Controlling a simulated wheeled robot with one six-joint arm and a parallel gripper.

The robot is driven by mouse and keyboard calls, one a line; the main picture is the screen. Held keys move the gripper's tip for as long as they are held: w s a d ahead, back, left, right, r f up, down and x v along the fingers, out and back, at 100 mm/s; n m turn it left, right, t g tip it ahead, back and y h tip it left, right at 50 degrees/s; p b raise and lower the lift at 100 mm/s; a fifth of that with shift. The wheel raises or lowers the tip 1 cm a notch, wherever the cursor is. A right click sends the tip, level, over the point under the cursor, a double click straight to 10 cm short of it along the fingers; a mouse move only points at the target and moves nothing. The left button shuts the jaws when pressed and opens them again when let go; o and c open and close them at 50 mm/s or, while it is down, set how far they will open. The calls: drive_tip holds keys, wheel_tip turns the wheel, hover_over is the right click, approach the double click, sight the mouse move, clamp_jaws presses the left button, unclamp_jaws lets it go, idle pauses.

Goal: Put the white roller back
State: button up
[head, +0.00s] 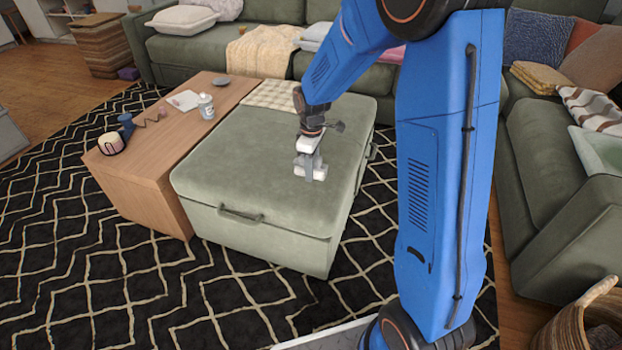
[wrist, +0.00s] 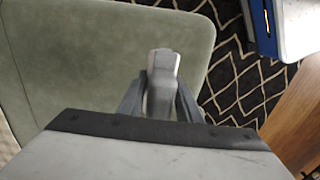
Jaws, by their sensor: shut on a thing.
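My gripper (head: 311,165) is over the top of the green ottoman (head: 230,160), near its right side. It is shut on a pale object that I take to be the white roller (head: 300,171). In the wrist view the gripper (wrist: 160,100) has its two dark fingers on either side of the roller (wrist: 163,62), whose light end sticks out past them. The roller is low over the ottoman's top; I cannot tell whether it touches the surface. The gripper hides part of it.
A wooden table (head: 155,170) adjoins the ottoman on the left. It carries a white jar (head: 205,106), a blue cup (head: 126,124), a round cream object (head: 111,143) and a grey dish (head: 220,82). A checked cloth (head: 270,95) lies at the ottoman's back. Green sofas stand behind and right.

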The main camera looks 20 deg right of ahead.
sight(312, 187)
drive_tip(key=shift+f, duration=2.35)
drive_tip(key=shift+f, duration=0.1)
drive_tip(key=o, duration=1.1)
